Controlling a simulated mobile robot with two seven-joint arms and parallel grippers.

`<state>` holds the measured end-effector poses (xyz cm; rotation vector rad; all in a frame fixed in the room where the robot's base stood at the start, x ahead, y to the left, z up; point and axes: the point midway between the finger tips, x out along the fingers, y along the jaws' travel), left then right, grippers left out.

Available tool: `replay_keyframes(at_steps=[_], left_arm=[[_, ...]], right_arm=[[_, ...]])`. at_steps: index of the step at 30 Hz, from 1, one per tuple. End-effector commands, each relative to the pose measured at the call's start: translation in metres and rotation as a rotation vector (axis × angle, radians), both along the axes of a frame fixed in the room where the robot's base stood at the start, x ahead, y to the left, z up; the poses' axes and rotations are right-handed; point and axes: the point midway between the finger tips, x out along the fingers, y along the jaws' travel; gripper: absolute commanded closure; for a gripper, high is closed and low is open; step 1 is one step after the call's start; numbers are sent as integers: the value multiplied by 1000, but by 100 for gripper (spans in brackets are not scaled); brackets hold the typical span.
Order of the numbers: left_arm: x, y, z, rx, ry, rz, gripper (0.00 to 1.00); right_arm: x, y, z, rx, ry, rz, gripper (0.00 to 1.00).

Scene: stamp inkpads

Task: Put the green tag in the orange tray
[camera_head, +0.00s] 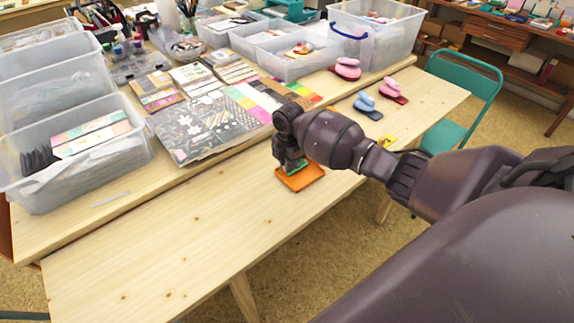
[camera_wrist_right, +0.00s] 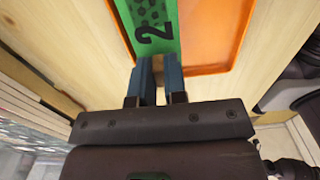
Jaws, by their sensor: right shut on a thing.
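The orange tray (camera_head: 302,181) lies flat on the front wooden table, partly hidden under my right gripper (camera_head: 289,164). In the wrist view the tray (camera_wrist_right: 222,38) has a raised rim. The green tag (camera_wrist_right: 152,28) bears a black 2 and dark marks. My right gripper (camera_wrist_right: 154,82) is shut on the tag's near end, and the tag extends over the left part of the tray. I cannot tell whether the tag touches the tray floor. In the head view only a bit of green shows by the fingers. My left gripper is not in view.
A yellow item (camera_head: 387,141), a blue stamp (camera_head: 367,104) and pink stamps (camera_head: 390,88) lie to the right of the tray. Patterned paper sheets (camera_head: 205,120) and clear bins (camera_head: 70,150) stand behind and left. The front table is bare left of the tray.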

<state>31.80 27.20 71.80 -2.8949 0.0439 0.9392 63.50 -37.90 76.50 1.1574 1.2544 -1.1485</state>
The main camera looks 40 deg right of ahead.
Motion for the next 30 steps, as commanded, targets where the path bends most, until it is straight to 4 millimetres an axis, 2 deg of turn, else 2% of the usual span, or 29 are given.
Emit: replay_keyframes(at_steps=[2, 8, 14, 15, 16, 25, 30], left_arm=[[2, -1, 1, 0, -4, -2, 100], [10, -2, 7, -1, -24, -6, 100], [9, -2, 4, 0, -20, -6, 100], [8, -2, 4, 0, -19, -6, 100], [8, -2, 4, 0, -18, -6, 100], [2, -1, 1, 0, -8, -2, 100], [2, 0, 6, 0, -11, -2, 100]], right_arm=[[0, 0, -9, 1, 1, -1, 100], [1, 0, -7, 0, -3, 0, 100], [0, 0, -11, 0, -1, 0, 100], [0, 0, -10, 0, -2, 0, 83], [0, 0, -10, 0, -2, 0, 78], [0, 0, -9, 0, -2, 0, 77], [1, -1, 6, -2, -5, 0, 77]])
